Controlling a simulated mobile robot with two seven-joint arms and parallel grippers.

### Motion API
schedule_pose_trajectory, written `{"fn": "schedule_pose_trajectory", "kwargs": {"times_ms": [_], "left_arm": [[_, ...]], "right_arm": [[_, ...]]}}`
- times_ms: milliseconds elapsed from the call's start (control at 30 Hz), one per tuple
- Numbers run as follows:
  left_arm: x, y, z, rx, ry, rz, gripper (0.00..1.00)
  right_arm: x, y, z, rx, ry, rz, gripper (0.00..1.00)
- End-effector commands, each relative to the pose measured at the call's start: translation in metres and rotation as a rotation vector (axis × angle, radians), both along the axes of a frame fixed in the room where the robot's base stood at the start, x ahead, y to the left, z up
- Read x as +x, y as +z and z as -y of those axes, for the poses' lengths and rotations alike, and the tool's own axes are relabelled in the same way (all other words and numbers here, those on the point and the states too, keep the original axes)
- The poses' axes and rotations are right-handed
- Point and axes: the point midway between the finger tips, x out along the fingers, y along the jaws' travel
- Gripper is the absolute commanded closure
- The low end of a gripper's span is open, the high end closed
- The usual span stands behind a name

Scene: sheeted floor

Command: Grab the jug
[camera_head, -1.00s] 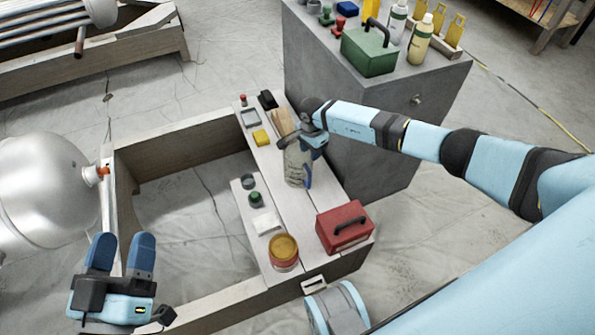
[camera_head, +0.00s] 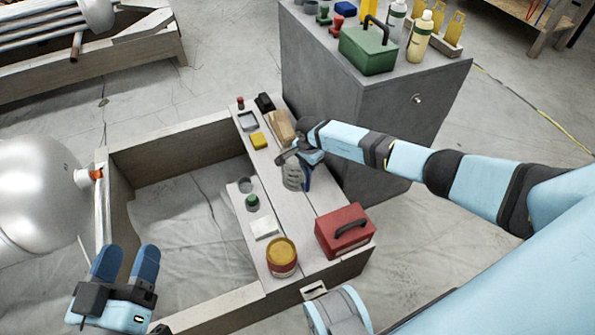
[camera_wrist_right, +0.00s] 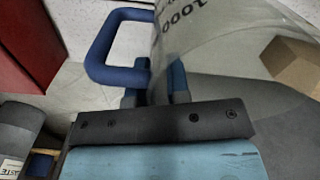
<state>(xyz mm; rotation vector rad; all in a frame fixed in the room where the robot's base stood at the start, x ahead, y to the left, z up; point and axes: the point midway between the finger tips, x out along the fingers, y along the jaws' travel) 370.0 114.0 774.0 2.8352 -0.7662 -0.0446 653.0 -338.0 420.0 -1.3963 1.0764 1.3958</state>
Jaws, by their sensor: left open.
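The jug (camera_head: 292,179) is clear with a blue handle and stands on the wooden bench's plank. My right gripper (camera_head: 296,160) is at the jug's top and hides part of it. In the right wrist view, the jug (camera_wrist_right: 225,40) with dark markings fills the upper middle, and its blue handle (camera_wrist_right: 103,48) sits to the left. The fingers of my right gripper (camera_wrist_right: 157,88) show at the jug's near wall beside the handle; whether they are closed on it I cannot tell. My left gripper (camera_head: 126,262) is open and empty at the lower left.
A grey cabinet (camera_head: 345,120) with a green toolbox (camera_head: 367,50) stands behind. A silver tank (camera_head: 35,200) is left.

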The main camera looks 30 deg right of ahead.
Motion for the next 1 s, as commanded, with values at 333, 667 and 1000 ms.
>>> {"fn": "schedule_pose_trajectory", "kwargs": {"times_ms": [333,667,1000], "left_arm": [[0.0,0.0,0.0,0.0,0.0,0.001,0.4],[0.0,0.012,-0.001,-0.011,0.005,0.023,0.4],[-0.004,0.053,-0.004,-0.071,0.044,0.135,0.4]], "right_arm": [[0.0,0.0,0.0,0.0,0.0,0.001,1.0],[0.001,0.017,0.001,0.0,0.0,0.001,1.0],[0.001,0.1,0.001,-0.001,0.002,0.003,1.0]]}}
